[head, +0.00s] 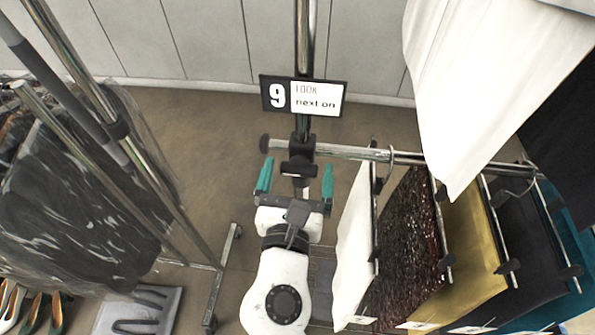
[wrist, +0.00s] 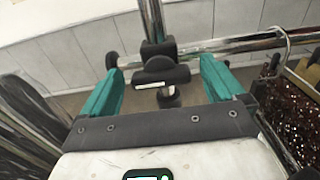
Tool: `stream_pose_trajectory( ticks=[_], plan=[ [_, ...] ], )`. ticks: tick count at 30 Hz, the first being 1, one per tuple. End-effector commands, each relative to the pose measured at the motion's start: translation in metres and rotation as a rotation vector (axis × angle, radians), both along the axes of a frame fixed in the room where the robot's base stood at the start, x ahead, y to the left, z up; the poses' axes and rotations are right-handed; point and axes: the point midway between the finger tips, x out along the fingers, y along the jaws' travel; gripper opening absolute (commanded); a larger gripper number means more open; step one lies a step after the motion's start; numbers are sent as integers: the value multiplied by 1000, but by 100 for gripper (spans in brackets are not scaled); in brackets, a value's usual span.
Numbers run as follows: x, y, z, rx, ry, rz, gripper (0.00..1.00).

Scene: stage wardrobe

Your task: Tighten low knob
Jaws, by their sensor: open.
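The low knob (head: 297,169) is a black T-shaped handle on the front of a black clamp (head: 301,145), where a chrome crossbar meets the upright pole. In the wrist view the knob (wrist: 160,73) has a white stripe along its lower edge and lies roughly level. My gripper (head: 297,162) is open, its two teal fingers pointing at the clamp. In the wrist view my gripper (wrist: 160,66) has one finger on each side of the knob, with a clear gap on both sides. How far the fingertips are from the knob in depth is hard to tell.
A sign (head: 303,96) reading "9 LOOK next on" is on the pole above. Garments hang at right: white (head: 355,240), dark red sequined (head: 407,235), gold and dark. A bagged-garment rack (head: 75,200) stands at left, shoes (head: 35,310) below it. Floor between is open.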

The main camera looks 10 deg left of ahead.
Motion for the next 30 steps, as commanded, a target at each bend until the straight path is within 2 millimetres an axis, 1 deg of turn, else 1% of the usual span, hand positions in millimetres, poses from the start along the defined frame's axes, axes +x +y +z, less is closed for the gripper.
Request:
stream_pose_trajectory(
  ticks=[5,22,23,30],
  plan=[
    [0,0,0,0,0,0,96],
    [0,0,0,0,0,0,41],
    [0,0,0,1,0,0,40],
    [0,0,0,25,-1,0,40]
  ],
)
